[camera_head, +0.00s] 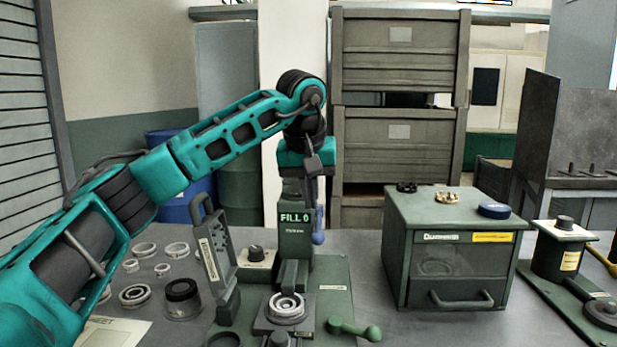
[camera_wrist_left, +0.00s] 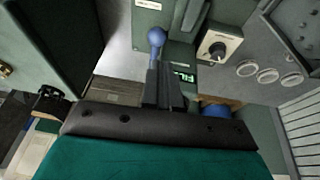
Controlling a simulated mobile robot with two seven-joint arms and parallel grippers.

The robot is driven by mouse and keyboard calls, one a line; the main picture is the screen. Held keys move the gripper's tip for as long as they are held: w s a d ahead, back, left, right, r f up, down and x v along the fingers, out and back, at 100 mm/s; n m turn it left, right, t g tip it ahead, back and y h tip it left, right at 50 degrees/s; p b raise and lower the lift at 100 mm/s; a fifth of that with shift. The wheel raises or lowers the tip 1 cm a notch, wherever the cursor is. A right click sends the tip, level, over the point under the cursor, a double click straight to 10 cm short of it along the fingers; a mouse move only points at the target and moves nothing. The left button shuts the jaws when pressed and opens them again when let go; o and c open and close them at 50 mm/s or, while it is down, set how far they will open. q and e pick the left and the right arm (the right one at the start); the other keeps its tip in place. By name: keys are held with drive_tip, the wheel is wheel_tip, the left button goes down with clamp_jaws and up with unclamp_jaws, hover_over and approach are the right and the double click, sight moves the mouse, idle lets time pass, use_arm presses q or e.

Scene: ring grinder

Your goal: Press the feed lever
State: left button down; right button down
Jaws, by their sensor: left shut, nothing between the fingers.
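The grinder's green head carries a lit display (camera_head: 295,218) reading "FILL 0". A lever with a blue knob (camera_head: 318,238) hangs at its right side; I take it for the feed lever. The knob also shows in the left wrist view (camera_wrist_left: 156,37), just beyond my fingertips. My left gripper (camera_head: 313,178) is above the grinder head, fingers pointing down, shut and empty. It also shows in the left wrist view (camera_wrist_left: 165,88), where its fingers overlap the lever's shaft; I cannot tell whether they touch. My right gripper is not in view.
A metal ring (camera_head: 287,306) sits on the grinder's fixture. A green ball-ended handle (camera_head: 355,329) is at its front. A hinged guard (camera_head: 215,250) stands left, with several loose rings beyond. A green drawer cabinet (camera_head: 455,250) stands right; bare table lies between.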

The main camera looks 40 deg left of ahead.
use_arm(q)
hover_over(314, 243)
wheel_tip(314, 243, down, 4)
drive_tip(key=shift+f+b, duration=0.1)
drive_tip(key=shift+b, duration=0.2)
drive_tip(key=shift+w+f, duration=0.1)
drive_tip(key=shift+f, duration=0.25)
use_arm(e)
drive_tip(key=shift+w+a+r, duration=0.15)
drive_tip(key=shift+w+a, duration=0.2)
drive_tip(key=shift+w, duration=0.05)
